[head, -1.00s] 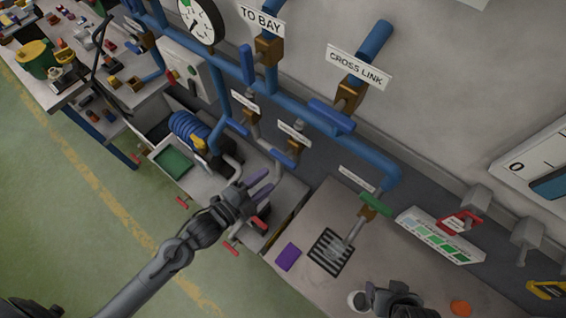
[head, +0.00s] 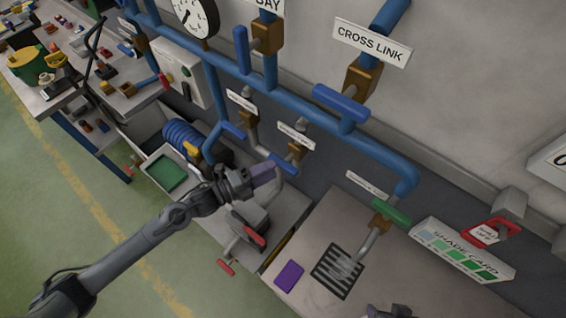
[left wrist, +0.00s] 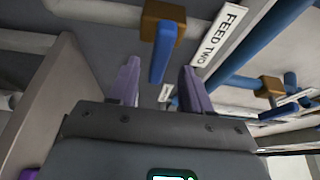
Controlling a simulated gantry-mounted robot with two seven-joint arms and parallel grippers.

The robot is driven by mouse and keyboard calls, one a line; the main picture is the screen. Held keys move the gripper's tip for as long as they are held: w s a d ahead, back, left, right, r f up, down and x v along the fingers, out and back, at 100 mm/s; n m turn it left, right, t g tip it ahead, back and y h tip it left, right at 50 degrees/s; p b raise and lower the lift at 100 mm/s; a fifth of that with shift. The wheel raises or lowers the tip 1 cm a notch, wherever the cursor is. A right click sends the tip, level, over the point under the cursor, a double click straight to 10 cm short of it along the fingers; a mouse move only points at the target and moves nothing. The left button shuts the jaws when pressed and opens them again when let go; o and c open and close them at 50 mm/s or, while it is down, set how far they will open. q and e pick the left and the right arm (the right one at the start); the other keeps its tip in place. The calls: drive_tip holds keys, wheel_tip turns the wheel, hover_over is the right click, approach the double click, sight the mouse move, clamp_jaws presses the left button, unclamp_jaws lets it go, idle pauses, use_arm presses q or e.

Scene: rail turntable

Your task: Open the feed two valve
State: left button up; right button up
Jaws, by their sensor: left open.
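The feed two valve shows in the left wrist view as a brass body (left wrist: 161,22) on a grey pipe, with a blue lever (left wrist: 163,52) standing crosswise to the pipe. Its FEED TWO label (left wrist: 222,38) is beside it. In the head view its brass body (head: 296,152) is below a small label, with the lever partly hidden by my fingers. My left gripper (head: 268,172) is in front of this valve. Its purple fingers (left wrist: 160,86) are open, and the lever's end appears in the gap between them, seemingly ahead of the fingertips. Contact is not visible.
A neighbouring valve with a blue lever (head: 233,130) is close on the left. The cross link valve lever (head: 341,104) and a green lever (head: 391,211) are to the right. A vise with red handles (head: 250,228) is below my left gripper. Blue pipes run along the wall.

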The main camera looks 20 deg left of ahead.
sight(279, 167)
use_arm(q)
drive_tip(key=shift+p+x, duration=0.3)
drive_tip(key=shift+x, duration=2.4)
clamp_jaws()
